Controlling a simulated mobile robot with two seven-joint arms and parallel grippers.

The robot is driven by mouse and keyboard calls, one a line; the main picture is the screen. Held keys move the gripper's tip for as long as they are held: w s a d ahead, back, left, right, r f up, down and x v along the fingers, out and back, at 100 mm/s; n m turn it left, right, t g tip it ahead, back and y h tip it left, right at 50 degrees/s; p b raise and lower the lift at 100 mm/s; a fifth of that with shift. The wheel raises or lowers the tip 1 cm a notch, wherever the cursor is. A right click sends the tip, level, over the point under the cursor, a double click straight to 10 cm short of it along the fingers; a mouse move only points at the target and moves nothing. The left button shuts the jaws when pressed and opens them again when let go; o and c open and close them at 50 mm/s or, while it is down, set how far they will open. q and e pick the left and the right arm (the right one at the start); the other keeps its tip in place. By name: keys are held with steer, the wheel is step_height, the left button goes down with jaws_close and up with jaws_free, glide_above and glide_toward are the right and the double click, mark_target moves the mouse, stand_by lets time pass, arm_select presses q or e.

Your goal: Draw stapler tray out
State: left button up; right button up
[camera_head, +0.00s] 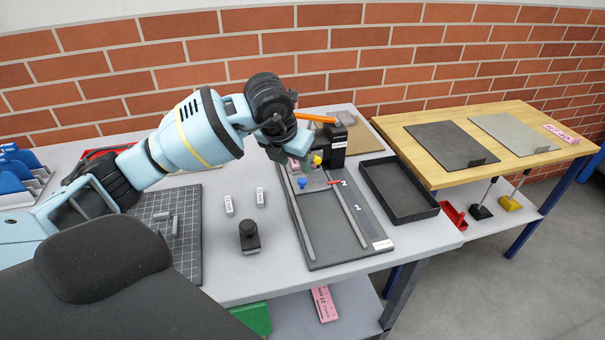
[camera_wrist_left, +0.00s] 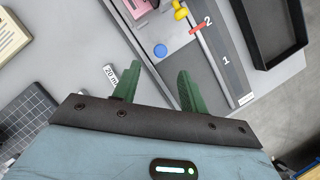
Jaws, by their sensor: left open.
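The stapler unit is a dark grey base (camera_head: 335,235) with two light rails, marked 1 and 2, on the white table. Between the rails at its far end lies a grey tray (camera_head: 318,181) with a blue knob (camera_head: 302,183) on it; the knob also shows in the left wrist view (camera_wrist_left: 161,50). A black stapler block (camera_head: 332,150) with yellow and orange parts stands behind. My left gripper (camera_wrist_left: 159,78) is open and empty, with green fingers. It hangs over the table near the knob, apart from it. In the head view its arm hides part of the tray's far end.
A black empty tray (camera_head: 400,190) lies right of the base. A black knobbed block (camera_head: 249,237) and two small white labelled pieces (camera_head: 229,205) stand left of it. A gridded dark mat (camera_head: 175,215) is farther left. A wooden table (camera_head: 490,135) stands at right.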

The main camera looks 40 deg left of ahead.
mark_target(302, 180)
arm_select(q)
steer(key=x, duration=0.7)
steer(key=shift+w+f, duration=0.1)
steer(key=shift+f, duration=0.1)
steer(key=shift+c, duration=0.4)
jaws_close()
